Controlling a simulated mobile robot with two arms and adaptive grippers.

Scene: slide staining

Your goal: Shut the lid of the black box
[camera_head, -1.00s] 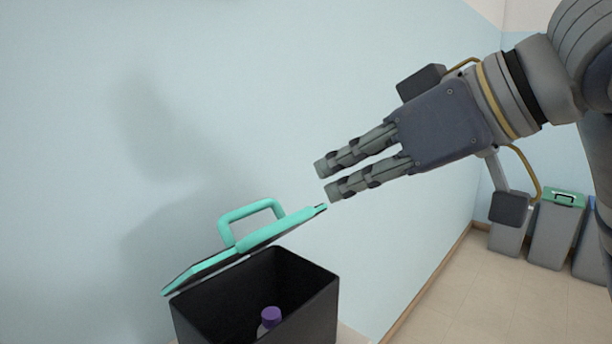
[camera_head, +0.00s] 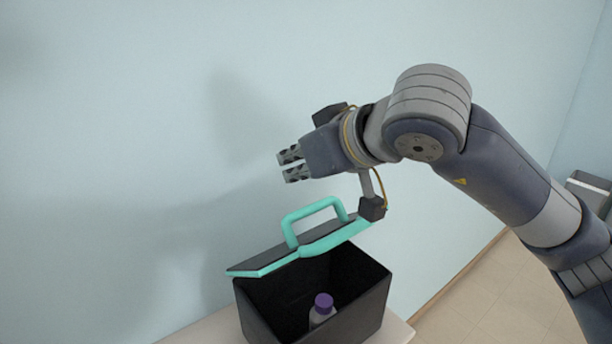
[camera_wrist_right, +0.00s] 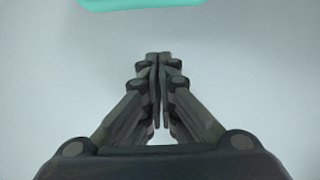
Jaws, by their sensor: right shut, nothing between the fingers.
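The black box (camera_head: 352,300) stands on a pale surface against the wall. Its lid (camera_head: 300,250), dark with a teal rim and a teal handle (camera_head: 313,212), is tilted open at the back, so the inside shows. A bottle with a purple cap (camera_head: 323,302) stands inside. My right gripper (camera_head: 285,166) is shut and empty, above and behind the lid near the wall, apart from the handle. In the right wrist view the fingers of my right gripper (camera_wrist_right: 160,60) are together, and a teal strip (camera_wrist_right: 140,4) shows at the top edge. My left gripper is not in view.
The pale table top (camera_head: 215,330) shows at both sides of the box. The light blue wall (camera_head: 120,130) is close behind the box and my right gripper.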

